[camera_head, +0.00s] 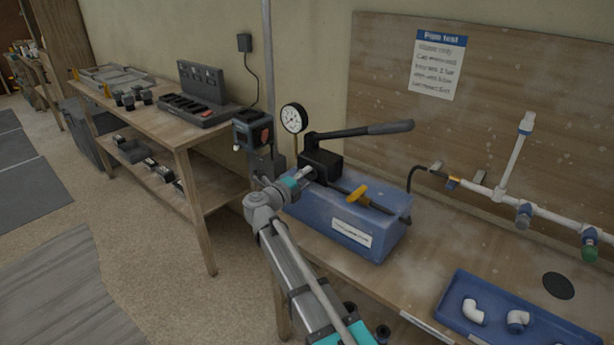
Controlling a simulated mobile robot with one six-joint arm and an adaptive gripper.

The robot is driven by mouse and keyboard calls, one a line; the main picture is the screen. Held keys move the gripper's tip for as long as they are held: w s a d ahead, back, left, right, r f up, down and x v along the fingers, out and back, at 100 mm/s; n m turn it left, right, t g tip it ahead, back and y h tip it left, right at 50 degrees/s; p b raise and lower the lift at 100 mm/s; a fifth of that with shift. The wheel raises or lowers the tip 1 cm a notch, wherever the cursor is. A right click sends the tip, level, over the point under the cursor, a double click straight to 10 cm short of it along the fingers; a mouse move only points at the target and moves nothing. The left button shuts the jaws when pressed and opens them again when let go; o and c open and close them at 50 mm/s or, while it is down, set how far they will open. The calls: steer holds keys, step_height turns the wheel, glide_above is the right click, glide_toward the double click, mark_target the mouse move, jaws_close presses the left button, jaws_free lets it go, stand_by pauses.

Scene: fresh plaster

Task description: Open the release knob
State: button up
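A blue test pump box (365,222) stands on the wooden bench. It carries a black pump block (321,165), a long black lever (365,131) and a round white gauge (293,118). A yellow knob (358,194) sits on a dark rod along the box top; it looks like the release knob, but its label is not readable. My gripper (306,175) reaches in from the left, at the left side of the black block and left of the yellow knob. Its fingers are small and partly merge with the block, so I cannot tell whether they are open or touching anything.
A black hose runs from the pump to white pipes (510,200) at right. A blue tray (515,325) with white fittings lies front right. A wooden shelf table (160,115) with battery chargers stands left. A wooden backboard (490,130) rises behind.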

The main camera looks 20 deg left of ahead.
jaws_close()
steer(key=shift+n, duration=1.1)
steer(key=shift+o, duration=0.2)
jaws_free()
steer(key=shift+s, duration=0.1)
